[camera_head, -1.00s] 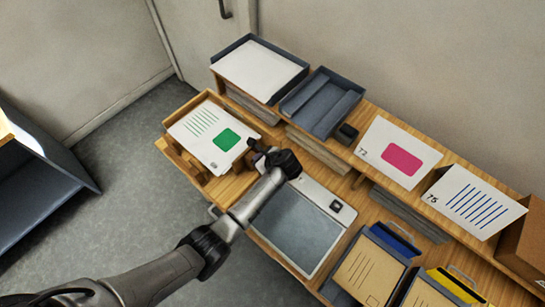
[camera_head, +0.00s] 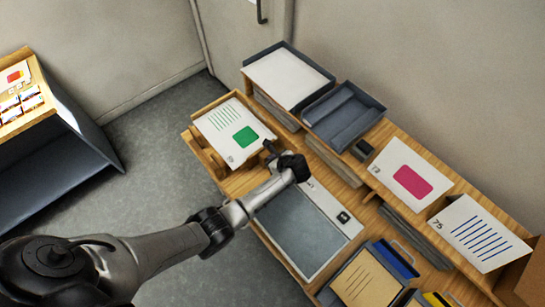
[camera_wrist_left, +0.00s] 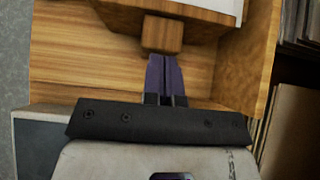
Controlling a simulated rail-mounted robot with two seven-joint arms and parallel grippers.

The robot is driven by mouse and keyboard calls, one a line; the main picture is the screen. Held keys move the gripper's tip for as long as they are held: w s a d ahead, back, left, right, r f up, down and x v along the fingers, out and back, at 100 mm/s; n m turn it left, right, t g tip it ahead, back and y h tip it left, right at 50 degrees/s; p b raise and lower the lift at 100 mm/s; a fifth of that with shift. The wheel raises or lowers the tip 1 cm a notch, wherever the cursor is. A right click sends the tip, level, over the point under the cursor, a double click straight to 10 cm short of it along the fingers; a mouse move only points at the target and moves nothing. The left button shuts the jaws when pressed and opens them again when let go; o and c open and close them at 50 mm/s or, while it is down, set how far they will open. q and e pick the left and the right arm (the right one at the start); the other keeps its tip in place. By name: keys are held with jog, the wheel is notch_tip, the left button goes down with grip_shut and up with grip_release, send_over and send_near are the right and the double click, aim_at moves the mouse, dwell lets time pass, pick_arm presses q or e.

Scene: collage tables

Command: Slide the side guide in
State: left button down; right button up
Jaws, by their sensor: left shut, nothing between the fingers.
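A wooden tray (camera_head: 187,137) holds a stack of white sheets (camera_head: 218,120) with a green patch and green lines. In the left wrist view, a wooden panel (camera_wrist_left: 200,6) with a square wooden knob (camera_wrist_left: 162,34) stands at the edge of the sheets; I take it for the side guide. My left gripper (camera_head: 268,148) is at the right side of the tray. Its fingers (camera_wrist_left: 163,62) are shut and empty, with their tips right at the knob's near face; I cannot tell if they touch. My right gripper is not in view.
A grey-screened device (camera_head: 300,232) lies under my left arm. Dark trays (camera_head: 345,115) and cards with pink (camera_head: 400,163) and blue (camera_head: 470,222) marks line the raised shelf behind. Folders (camera_head: 362,280) stand at the front right. Another table (camera_head: 30,112) is at far left.

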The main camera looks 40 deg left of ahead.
pick_arm(q)
jog(key=d+f+p+v, duration=0.1)
jog(key=p+v, duration=0.1)
jog(key=v, duration=1)
jog(key=shift+d, duration=0.4)
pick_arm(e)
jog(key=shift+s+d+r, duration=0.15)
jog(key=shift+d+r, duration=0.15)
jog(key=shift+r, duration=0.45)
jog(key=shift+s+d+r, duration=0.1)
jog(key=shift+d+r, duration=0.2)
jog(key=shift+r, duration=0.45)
pick_arm(q)
jog(key=shift+f, duration=0.15)
